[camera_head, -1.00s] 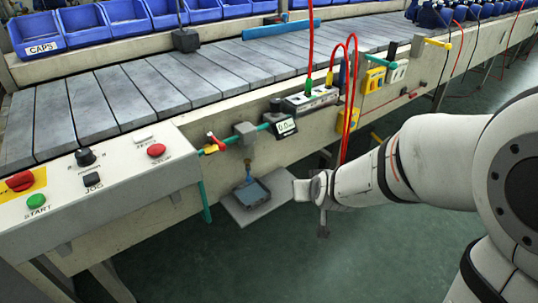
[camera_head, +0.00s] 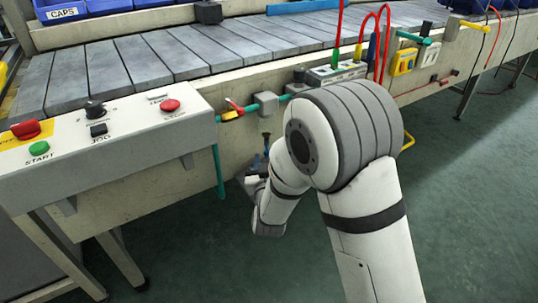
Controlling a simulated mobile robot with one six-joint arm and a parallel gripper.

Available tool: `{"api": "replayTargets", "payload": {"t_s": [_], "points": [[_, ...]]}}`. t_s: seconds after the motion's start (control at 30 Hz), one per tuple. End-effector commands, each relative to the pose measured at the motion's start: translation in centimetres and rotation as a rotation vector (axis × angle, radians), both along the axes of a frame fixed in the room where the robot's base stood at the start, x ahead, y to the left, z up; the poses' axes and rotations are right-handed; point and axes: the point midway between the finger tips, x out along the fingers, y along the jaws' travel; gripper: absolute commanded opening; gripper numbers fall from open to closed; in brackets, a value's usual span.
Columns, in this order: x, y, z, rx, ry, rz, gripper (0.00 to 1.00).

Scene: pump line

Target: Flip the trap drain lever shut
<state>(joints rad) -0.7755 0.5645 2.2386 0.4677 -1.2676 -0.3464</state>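The trap (camera_head: 267,103) is a grey block on the green air pipe along the conveyor's front side. Below it is a small dark drain fitting (camera_head: 266,137). A blue piece that looks like the drain lever (camera_head: 257,160) shows just left of my arm, low under the trap; its exact position is unclear. My arm's wrist (camera_head: 268,222) is bent down close to this spot. My gripper is mostly hidden by my own arm and the clutter near the drain. I cannot see its fingers or whether they touch the lever.
A red-handled valve (camera_head: 234,107) sits on the pipe left of the trap. The control panel (camera_head: 105,140) with buttons juts out at left, with a green pipe (camera_head: 218,172) hanging below it. Green floor is open in front and at right.

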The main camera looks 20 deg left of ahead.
Motion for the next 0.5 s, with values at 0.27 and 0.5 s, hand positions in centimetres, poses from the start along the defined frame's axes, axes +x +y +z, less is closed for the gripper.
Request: {"api": "replayTargets", "payload": {"t_s": [0.27,0.5], "points": [[3.4,1.1,-0.1,0.001,0.0,-0.001,0.38],[3.9,1.2,0.0,-0.001,0.0,-0.001,0.38]]}}
